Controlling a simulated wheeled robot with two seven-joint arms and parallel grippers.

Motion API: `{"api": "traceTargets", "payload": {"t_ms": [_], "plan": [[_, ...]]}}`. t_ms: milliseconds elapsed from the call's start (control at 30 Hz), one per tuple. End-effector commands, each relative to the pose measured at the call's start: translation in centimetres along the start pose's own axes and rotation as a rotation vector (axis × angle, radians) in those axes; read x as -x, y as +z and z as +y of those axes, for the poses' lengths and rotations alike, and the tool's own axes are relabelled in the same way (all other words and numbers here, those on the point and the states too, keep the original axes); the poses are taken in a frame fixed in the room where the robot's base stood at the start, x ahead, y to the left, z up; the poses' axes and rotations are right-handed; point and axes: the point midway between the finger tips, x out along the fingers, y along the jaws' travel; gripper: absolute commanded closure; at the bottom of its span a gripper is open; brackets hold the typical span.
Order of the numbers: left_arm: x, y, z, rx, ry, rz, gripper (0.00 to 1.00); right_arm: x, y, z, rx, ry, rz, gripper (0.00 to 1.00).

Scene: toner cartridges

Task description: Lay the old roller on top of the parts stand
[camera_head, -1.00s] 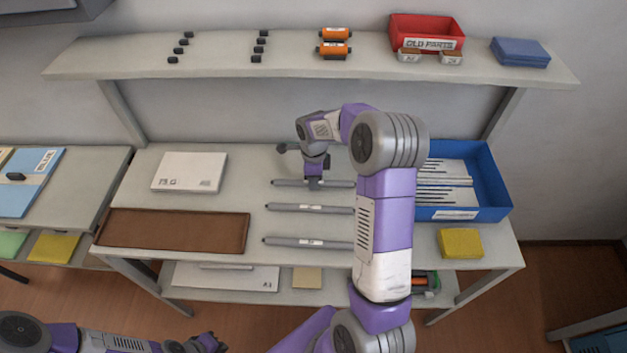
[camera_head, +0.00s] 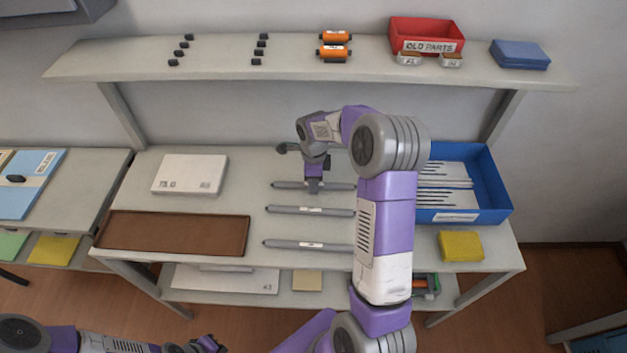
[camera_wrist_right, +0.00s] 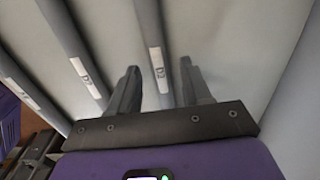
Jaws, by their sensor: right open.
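Three grey rollers with white labels lie side by side on the table: a far one (camera_head: 340,186), a middle one (camera_head: 285,209) and a near one (camera_head: 290,244). My right gripper (camera_head: 314,186) points down at the far roller. In the right wrist view the open fingers (camera_wrist_right: 160,78) stand on either side of that roller (camera_wrist_right: 148,25) at its label; contact cannot be told. The other two rollers (camera_wrist_right: 65,30) lie to the left there. My left gripper (camera_head: 208,343) is low at the bottom left, its jaws unclear. I cannot tell which thing is the parts stand.
A blue bin (camera_head: 490,205) with thin rods stands right, beside a yellow block (camera_head: 461,245). A white box (camera_head: 190,174) and brown tray (camera_head: 175,232) are left. The upper shelf (camera_head: 290,62) holds orange rolls (camera_head: 334,50) and a red "OLD PARTS" bin (camera_head: 427,32). My right arm hides some table.

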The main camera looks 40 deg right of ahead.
Motion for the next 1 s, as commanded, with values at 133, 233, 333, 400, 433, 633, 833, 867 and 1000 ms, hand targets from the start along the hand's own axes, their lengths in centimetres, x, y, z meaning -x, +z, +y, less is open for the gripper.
{"api": "traceTargets", "payload": {"t_ms": [133, 233, 333, 400, 433, 633, 833, 867, 1000], "plan": [[0.9, 0.0, 0.3, 0.000, 0.000, 0.000, 1.00, 3.0, 0.1, -0.1, 0.000, -0.006, -0.002, 0.52], [1.3, 0.1, 0.5, 0.000, 0.000, 0.000, 1.00, 4.7, 0.1, -0.1, 0.001, -0.005, -0.003, 0.52], [1.6, 0.1, 0.6, 0.000, 0.000, 0.000, 1.00, 6.0, 0.1, -0.1, 0.001, -0.004, -0.002, 0.52], [1.7, 0.1, 0.7, 0.000, 0.000, 0.000, 1.00, 6.5, 0.1, 0.0, 0.001, -0.003, -0.001, 0.52], [1.8, 0.1, 0.7, 0.000, 0.000, 0.000, 1.00, 6.7, 0.0, 0.0, 0.001, -0.003, -0.001, 0.52], [1.7, 0.1, 0.7, 0.000, 0.000, 0.000, 1.00, 6.9, 0.0, 0.0, 0.000, -0.001, -0.001, 0.52], [1.7, 0.1, 0.7, 0.000, 0.000, 0.000, 1.00, 6.9, 0.0, 0.0, 0.000, -0.001, -0.001, 0.52], [1.7, 0.1, 0.7, 0.000, 0.000, 0.000, 1.00, 6.9, 0.0, 0.0, 0.000, -0.001, -0.001, 0.52], [1.7, 0.1, 0.7, 0.000, 0.000, 0.000, 1.00, 6.9, 0.0, 0.0, 0.001, -0.001, -0.001, 0.52]]}}
